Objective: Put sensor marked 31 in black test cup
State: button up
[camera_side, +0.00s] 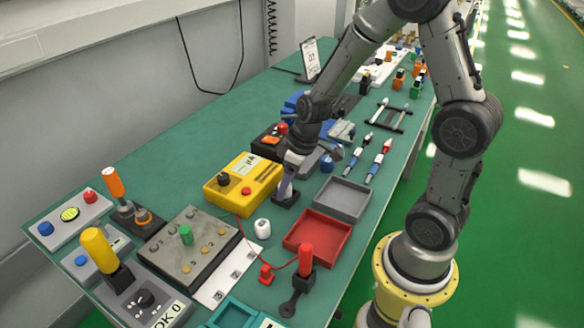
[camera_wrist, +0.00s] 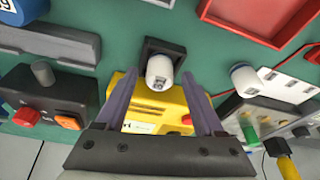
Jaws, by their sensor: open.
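A white cylindrical sensor (camera_wrist: 160,72) stands between my open fingers in the wrist view; the dark mark on its side is too small to read. It overlaps a black square holder (camera_wrist: 150,45), which looks like the black test cup, and it appears to sit in or against it. The holder (camera_side: 284,201) also shows in the side view, below my gripper (camera_side: 286,191). My gripper's fingers hide the sensor there. In the wrist view my gripper (camera_wrist: 159,80) is open, one finger on each side of the sensor. A second white sensor (camera_wrist: 244,78) stands apart to the right.
A yellow box (camera_side: 244,183) is close beside my gripper. A grey tray (camera_side: 343,198) and a red tray (camera_side: 318,233) lie to the right and front. The second sensor (camera_side: 262,228) stands near a red cable.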

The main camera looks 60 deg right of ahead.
jog(key=a+v, duration=0.1)
jog(key=v, duration=1)
jog(key=s+a+r+m+t, duration=0.1)
jog(key=s+a+r, duration=0.1)
jog(key=s, duration=0.5)
jog(key=s+a+r+m+t, duration=0.1)
jog(key=s+a+r, duration=0.1)
jog(key=s+r, duration=0.3)
jog(key=shift+s+a+r+t+h, duration=0.25)
jog(key=shift+s+a+t+h, duration=0.1)
jog(key=shift+s, duration=0.8)
jog(key=shift+c, duration=0.2)
